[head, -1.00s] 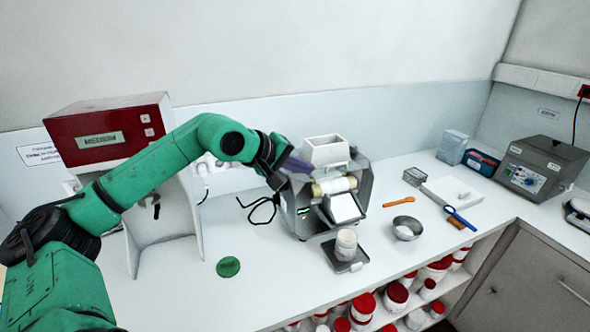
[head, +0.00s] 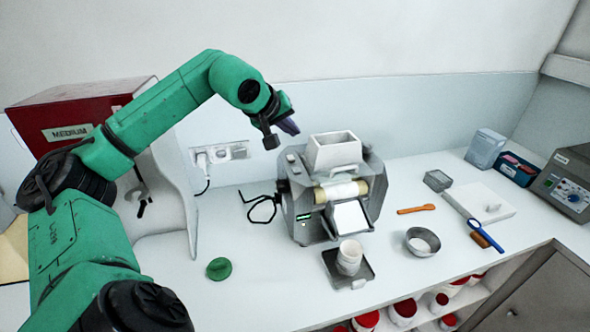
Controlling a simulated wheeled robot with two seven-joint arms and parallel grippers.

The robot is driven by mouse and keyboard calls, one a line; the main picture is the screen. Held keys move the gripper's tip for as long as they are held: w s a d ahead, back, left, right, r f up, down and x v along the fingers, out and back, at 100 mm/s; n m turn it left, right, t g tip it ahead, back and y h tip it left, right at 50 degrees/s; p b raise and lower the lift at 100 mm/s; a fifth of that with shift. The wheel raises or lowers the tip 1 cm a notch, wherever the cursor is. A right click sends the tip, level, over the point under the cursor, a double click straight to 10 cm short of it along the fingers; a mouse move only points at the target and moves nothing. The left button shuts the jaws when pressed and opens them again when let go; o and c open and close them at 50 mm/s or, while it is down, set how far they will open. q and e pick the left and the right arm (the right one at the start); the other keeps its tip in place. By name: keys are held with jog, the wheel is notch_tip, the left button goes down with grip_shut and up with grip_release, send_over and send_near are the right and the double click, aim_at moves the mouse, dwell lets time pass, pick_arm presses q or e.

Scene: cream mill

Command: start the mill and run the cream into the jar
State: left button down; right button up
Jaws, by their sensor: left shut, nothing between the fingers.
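The grey mill (head: 304,218) stands on the white bench with a white hopper (head: 334,150) on top. Pale rollers (head: 340,190) show at its front, above a white sloping apron (head: 350,217). A small green light shows on its left side. The white jar (head: 349,258) stands upright on a dark plate (head: 363,281) below the apron; its contents cannot be made out. My left gripper (head: 289,127) is shut and empty, raised behind and left of the hopper, apart from the mill. My right gripper is not in view.
A green lid (head: 219,268) lies left of the mill near a black cable (head: 262,209). A metal bowl (head: 422,242), orange spatula (head: 416,209), white slab (head: 480,202) and blue-handled tool (head: 486,235) lie to the right. A red-topped machine (head: 70,115) stands at left.

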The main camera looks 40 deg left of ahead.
aim_at(295, 172)
pick_arm(q)
jog(key=w+f+b, duration=0.1)
jog(key=f, duration=0.1)
jog(key=f+b, duration=0.2)
jog(key=w+f+b, duration=0.1)
jog(key=f, duration=0.1)
jog(key=shift+w+a, duration=0.25)
jog(key=shift+w, duration=0.1)
jog(key=f+b, duration=0.1)
jog(key=s+f+b, duration=0.1)
jog(key=b, duration=0.1)
jog(key=shift+d, duration=0.1)
jog(key=shift+s+f+b, duration=0.1)
jog(key=shift+f+b, duration=0.6)
jog(key=shift+f, duration=0.15)
jog(key=shift+w, duration=0.25)
jog(key=shift+s, duration=0.15)
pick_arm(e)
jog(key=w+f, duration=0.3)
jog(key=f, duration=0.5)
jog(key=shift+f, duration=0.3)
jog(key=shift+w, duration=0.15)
